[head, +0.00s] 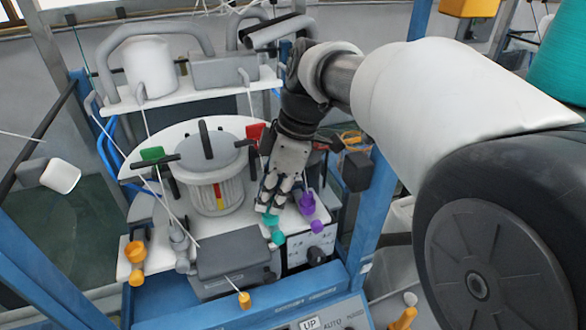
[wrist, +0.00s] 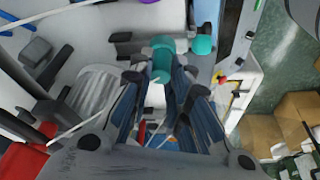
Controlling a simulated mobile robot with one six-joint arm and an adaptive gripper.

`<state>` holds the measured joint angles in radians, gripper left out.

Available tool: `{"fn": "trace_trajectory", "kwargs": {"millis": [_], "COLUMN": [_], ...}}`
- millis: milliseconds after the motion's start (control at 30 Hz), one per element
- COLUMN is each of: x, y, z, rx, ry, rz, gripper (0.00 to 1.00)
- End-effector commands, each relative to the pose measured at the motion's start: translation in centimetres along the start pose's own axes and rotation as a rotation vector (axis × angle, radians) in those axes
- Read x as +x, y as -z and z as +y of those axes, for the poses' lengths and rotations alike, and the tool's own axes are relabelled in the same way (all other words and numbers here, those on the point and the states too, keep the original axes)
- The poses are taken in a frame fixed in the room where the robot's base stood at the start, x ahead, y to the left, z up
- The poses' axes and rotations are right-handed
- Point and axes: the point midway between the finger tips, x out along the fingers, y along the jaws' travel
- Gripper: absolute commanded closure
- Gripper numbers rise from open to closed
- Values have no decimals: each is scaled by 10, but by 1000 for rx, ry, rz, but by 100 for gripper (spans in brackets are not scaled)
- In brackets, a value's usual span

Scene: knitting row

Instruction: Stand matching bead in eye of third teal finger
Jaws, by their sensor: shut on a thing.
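My gripper (head: 268,207) points down at the front right of the white round table. Its fingertips close around a teal piece (wrist: 162,65), which also shows just below them in the head view (head: 270,219). I cannot tell whether this piece is the bead or the upper part of the teal finger. A round teal end (head: 277,237) sits just in front of it at the table's edge; it also shows in the wrist view (wrist: 202,44). The eye's opening is hidden.
A grey finger (head: 179,238) and an orange finger (head: 136,252) are to the left. A ribbed cylinder (head: 211,185) stands behind. A dark grey box (head: 233,255) and blue frame posts (head: 377,170) border the space.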

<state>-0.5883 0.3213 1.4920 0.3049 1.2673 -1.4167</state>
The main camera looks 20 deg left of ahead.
Motion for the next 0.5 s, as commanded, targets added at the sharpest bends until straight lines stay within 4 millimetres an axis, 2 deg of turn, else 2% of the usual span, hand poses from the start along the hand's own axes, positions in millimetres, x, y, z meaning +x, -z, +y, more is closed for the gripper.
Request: {"fn": "trace_trajectory", "kwargs": {"millis": [500], "x": [8], "y": [-2], "z": [0], "rx": [0], "ry": [0], "rz": [0], "gripper": [92]}}
